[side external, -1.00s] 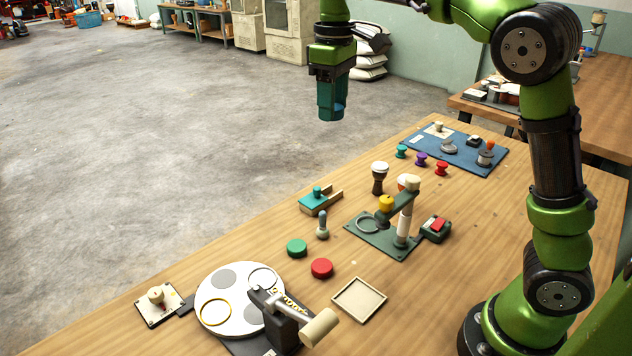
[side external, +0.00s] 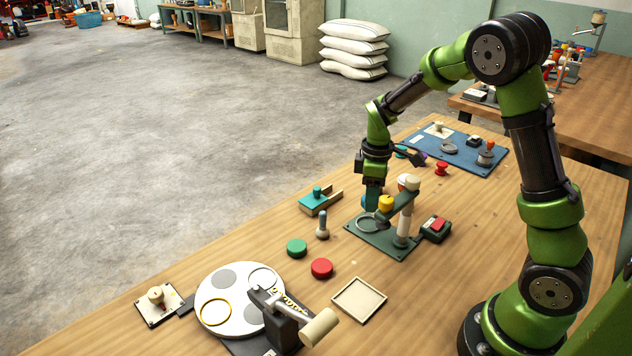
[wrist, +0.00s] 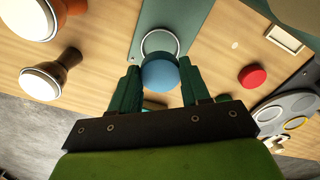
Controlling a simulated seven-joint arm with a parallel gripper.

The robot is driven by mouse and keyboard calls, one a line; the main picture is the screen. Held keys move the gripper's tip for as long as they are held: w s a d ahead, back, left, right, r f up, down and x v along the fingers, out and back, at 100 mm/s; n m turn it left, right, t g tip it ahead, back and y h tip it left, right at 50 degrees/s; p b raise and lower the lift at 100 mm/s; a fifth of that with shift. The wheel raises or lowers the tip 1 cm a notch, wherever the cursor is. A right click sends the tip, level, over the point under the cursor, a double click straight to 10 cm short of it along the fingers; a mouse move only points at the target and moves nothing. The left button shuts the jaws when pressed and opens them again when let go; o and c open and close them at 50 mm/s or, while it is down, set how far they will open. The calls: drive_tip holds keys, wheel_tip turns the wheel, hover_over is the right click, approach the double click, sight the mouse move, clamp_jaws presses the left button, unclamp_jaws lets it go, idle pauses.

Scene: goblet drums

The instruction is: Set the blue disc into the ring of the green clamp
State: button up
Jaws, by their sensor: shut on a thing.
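The blue disc (wrist: 160,72) sits between my fingertips in the wrist view. My gripper (wrist: 160,88) is shut on it. In the side view my gripper (side external: 371,206) points down just above and behind the ring, and the disc is hard to make out there.
A red button box (side external: 436,229) is beside the base. Goblet drums (wrist: 50,80) stand close by. Green (side external: 297,248) and red (side external: 322,268) discs lie in front, near a white turntable (side external: 240,283).

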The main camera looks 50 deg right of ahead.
sight(368, 225)
drive_tip(key=shift+f, duration=2.65)
drive_tip(key=shift+f, duration=0.65)
drive_tip(key=o, duration=1.1)
wheel_tip(368, 225, up, 13)
drive_tip(key=shift+r, duration=0.1)
drive_tip(key=shift+s+a+r+m+t+y, duration=0.35)
drive_tip(key=shift+s+a+r+m+t, duration=0.85)
drive_tip(key=shift+s+a+r+m, duration=0.9)
drive_tip(key=shift+s+a+r+m+t+y, duration=0.3)
drive_tip(key=shift+s+a+r+m+t, duration=1)
drive_tip(key=shift+s+a, duration=1.3)
drive_tip(key=shift+s+a+r+m+t+y, duration=0.35)
drive_tip(key=shift+s+a+r+m+t, duration=0.75)
drive_tip(key=shift+s+a+r+m, duration=1.25)
drive_tip(key=shift+s+d+f+n, duration=0.35)
drive_tip(key=shift+f+n, duration=0.1)
drive_tip(key=shift+n, duration=0.1)
